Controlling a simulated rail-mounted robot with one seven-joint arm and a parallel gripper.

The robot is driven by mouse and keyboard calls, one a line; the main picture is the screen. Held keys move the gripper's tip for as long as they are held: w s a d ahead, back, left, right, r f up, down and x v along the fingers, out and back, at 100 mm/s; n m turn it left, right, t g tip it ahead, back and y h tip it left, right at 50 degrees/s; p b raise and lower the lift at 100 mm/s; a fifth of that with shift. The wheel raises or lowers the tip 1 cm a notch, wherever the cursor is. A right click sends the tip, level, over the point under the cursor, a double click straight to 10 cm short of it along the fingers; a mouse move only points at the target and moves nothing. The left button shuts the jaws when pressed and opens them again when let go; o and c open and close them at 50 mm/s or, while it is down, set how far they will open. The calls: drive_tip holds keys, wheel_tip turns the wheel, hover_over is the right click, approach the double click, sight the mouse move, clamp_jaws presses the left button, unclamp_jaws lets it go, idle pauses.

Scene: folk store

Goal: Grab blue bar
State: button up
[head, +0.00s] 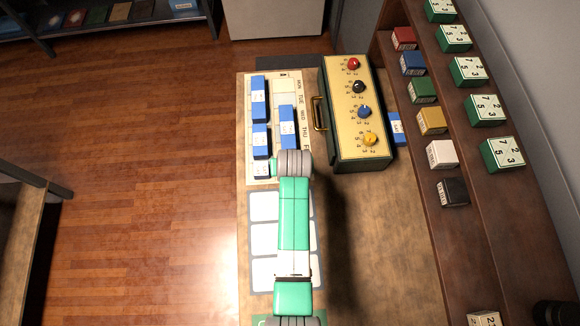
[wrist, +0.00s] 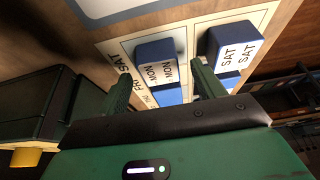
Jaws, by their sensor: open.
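Several blue bars stand on a pale weekday chart (head: 278,84) in the head view: a long one (head: 259,98) at the upper left, a shorter one (head: 260,141) below it, a small one (head: 262,169) at the lower left, and another (head: 287,124) to the right. In the wrist view, my gripper (wrist: 161,72) is open, with a blue bar marked MON (wrist: 154,50) between and beyond its fingers. A blue bar marked SAT (wrist: 232,42) is beside the right finger. I cannot tell if a finger touches a bar. In the head view my wrist hides part of the chart.
A green box with coloured knobs (head: 343,90) and a brass handle stands right of the chart. Another blue bar (head: 397,128) lies between it and the shelf (head: 400,86) of coloured blocks. A panel of white squares (head: 266,206) lies below the chart, partly under my arm.

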drive_tip(key=shift+x, duration=1.1)
drive_tip(key=c, duration=1.1)
drive_tip(key=shift+o, duration=0.2)
drive_tip(key=shift+r, duration=0.15)
drive_tip(key=shift+r, duration=0.3)
drive_tip(key=v, duration=0.3)
drive_tip(key=shift+w+r, duration=0.1)
drive_tip(key=shift+w, duration=0.2)
drive_tip(key=s, duration=0.5)
drive_tip(key=s+p, duration=0.1)
drive_tip(key=s, duration=0.4)
drive_tip(key=s+r, duration=0.1)
drive_tip(key=s, duration=0.4)
drive_tip(key=shift+s+r+p, duration=0.15)
drive_tip(key=shift+s+p, duration=0.05)
drive_tip(key=shift+p, duration=0.2)
